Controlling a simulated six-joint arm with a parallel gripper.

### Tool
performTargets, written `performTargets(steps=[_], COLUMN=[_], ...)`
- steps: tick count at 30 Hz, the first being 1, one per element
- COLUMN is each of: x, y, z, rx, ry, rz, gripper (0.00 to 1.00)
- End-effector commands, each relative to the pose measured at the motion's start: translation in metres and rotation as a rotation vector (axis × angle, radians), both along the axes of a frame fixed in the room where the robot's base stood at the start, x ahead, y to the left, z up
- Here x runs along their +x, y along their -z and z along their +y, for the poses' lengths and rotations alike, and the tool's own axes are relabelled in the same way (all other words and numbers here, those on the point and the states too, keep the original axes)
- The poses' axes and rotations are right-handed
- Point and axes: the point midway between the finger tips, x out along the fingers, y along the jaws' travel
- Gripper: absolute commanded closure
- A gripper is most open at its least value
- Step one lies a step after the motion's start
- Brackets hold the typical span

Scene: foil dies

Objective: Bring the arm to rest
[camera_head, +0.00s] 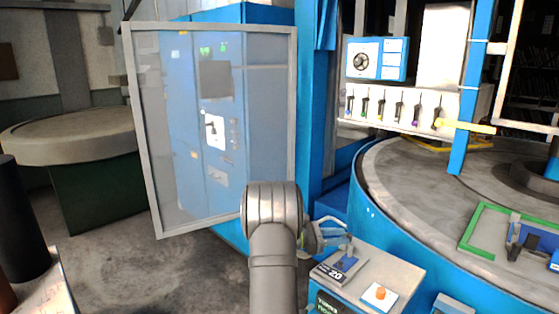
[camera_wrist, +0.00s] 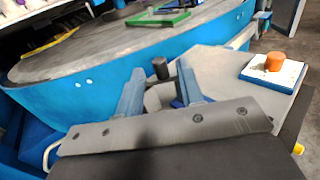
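My gripper (camera_head: 338,234) hangs just above the far edge of a small control console (camera_head: 395,273), right of my grey arm link. In the wrist view its two blue fingers (camera_wrist: 160,82) stand apart. A dark knob (camera_wrist: 160,68) shows in the gap between them, and I cannot tell how far beyond the fingertips it is. I see nothing clearly held. On the console are a blue lever piece on a dark plate marked 20 (camera_head: 343,264) and an orange button (camera_head: 380,293) on a white plate.
A large round table (camera_head: 400,190) with a blue side and a green frame (camera_head: 472,232) stands right of the console. A framed clear panel (camera_head: 215,130) stands open at left before blue cabinets. A round grey table (camera_head: 70,135) is far left. Floor between is bare.

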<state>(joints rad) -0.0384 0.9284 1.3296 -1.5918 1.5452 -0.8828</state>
Motion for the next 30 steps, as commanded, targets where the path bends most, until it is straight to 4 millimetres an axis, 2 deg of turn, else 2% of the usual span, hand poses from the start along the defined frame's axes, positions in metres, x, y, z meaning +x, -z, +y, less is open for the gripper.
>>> performTargets(steps=[1,6,13,23,26,30], x=[0.0,0.002,0.003,0.003,0.003,0.002], y=[0.0,0.0,0.0,0.0,0.0,0.0], z=[-0.01,-0.03,-0.04,-0.038,-0.031,-0.011], rx=[0.0,0.0,0.0,0.0,0.0,0.0], ry=[0.002,0.001,-0.001,-0.003,-0.004,-0.004], rz=[0.0,0.0,0.001,0.001,0.0,0.0], gripper=[0.66,0.66,0.66,0.66,0.66,0.66])
